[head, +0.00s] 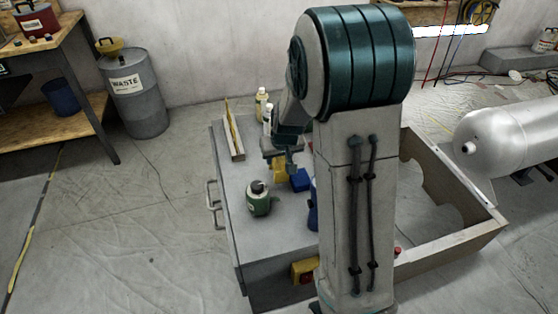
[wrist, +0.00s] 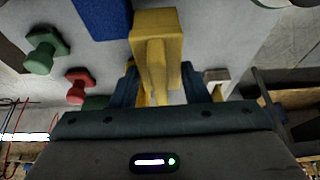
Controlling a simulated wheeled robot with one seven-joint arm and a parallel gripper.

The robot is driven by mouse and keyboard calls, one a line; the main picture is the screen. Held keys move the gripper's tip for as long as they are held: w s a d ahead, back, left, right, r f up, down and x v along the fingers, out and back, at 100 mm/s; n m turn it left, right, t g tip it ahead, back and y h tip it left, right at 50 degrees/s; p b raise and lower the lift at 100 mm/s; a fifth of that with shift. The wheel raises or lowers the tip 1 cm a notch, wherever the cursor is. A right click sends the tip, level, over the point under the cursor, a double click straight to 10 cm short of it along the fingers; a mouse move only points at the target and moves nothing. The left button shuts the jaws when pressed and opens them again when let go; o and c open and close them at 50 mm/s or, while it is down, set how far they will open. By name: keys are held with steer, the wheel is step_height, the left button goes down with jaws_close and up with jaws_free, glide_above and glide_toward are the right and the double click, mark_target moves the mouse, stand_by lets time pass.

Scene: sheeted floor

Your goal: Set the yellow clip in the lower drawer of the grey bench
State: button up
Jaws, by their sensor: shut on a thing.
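My gripper (head: 284,160) is above the top of the grey bench (head: 236,236), and it is shut on the yellow clip (head: 279,173). In the wrist view the yellow clip (wrist: 156,35) sticks out beyond the two dark fingers (wrist: 168,88). In the head view my arm hides part of the bench top. Two handles, the upper one (head: 210,190) and the lower one (head: 216,218), show on the bench's left side. The drawer fronts are seen almost edge-on and look shut.
A blue block (head: 300,180) lies close beside the clip. A green round item (head: 259,199), bottles (head: 261,104) and a wooden piece (head: 234,130) stand on the bench top. A waste drum (head: 135,92) stands behind. The floor left of the handles is clear.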

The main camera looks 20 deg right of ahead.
steer(key=shift+f, duration=0.65)
steer(key=shift+f+b, duration=0.2)
steer(key=shift+b, duration=0.1)
steer(key=o, duration=1)
steer(key=shift+r, duration=0.1)
